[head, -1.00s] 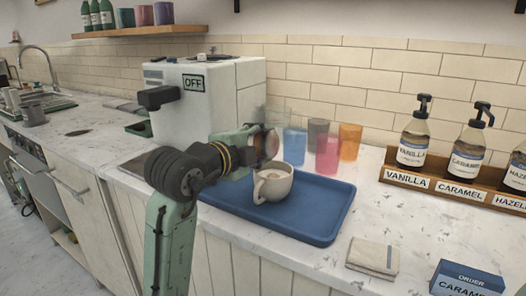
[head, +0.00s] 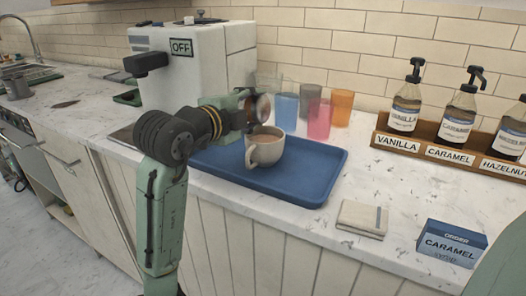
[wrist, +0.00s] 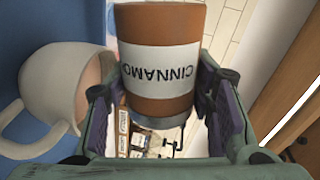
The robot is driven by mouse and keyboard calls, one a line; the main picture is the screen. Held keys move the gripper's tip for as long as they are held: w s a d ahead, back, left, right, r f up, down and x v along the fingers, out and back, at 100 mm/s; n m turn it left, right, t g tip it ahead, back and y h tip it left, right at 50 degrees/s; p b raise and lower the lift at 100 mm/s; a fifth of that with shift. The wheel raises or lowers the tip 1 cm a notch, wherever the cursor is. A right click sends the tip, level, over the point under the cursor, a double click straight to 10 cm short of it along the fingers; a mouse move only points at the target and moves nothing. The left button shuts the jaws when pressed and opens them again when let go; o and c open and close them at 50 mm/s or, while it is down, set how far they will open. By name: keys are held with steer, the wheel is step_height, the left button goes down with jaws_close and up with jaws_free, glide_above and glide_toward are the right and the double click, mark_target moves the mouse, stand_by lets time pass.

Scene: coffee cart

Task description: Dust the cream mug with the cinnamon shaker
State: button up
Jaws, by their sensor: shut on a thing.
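The cream mug (head: 266,148) stands upright on the blue tray (head: 312,190) in the head view, with its handle toward the front left. It also shows at the left of the wrist view (wrist: 52,88). My gripper (head: 260,108) is shut on the cinnamon shaker (wrist: 160,60), a brown cylinder with a white label. The label reads upside down in the wrist view, and the shaker's grey end points toward the bottom of that view. In the head view the gripper is just above and behind the mug's rim, and the shaker is mostly hidden.
Several coloured glasses (head: 319,118) stand behind the tray. A white coffee machine (head: 185,80) marked OFF is at the left. A syrup rack (head: 455,153) stands at the right.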

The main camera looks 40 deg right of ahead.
steer(key=shift+s+r+n+g+p, duration=0.1)
steer(key=shift+r+n+g+p, duration=0.4)
steer(key=shift+n+p, duration=0.7)
stand_by(0.5)
steer(key=shift+r+n, duration=0.15)
steer(key=shift+n, duration=0.15)
steer(key=shift+p, duration=0.3)
steer(key=shift+s+d+r+n+p, duration=0.15)
steer(key=shift+r+n+p, duration=0.15)
steer(key=shift+n+p, duration=0.3)
steer(key=shift+r+n+h, duration=0.1)
steer(key=shift+n+h, duration=0.3)
steer(key=shift+n, duration=0.1)
steer(key=shift+s+p, duration=0.1)
steer(key=shift+p, duration=0.2)
steer(key=shift+a+b, duration=0.2)
steer(key=shift+b, duration=0.15)
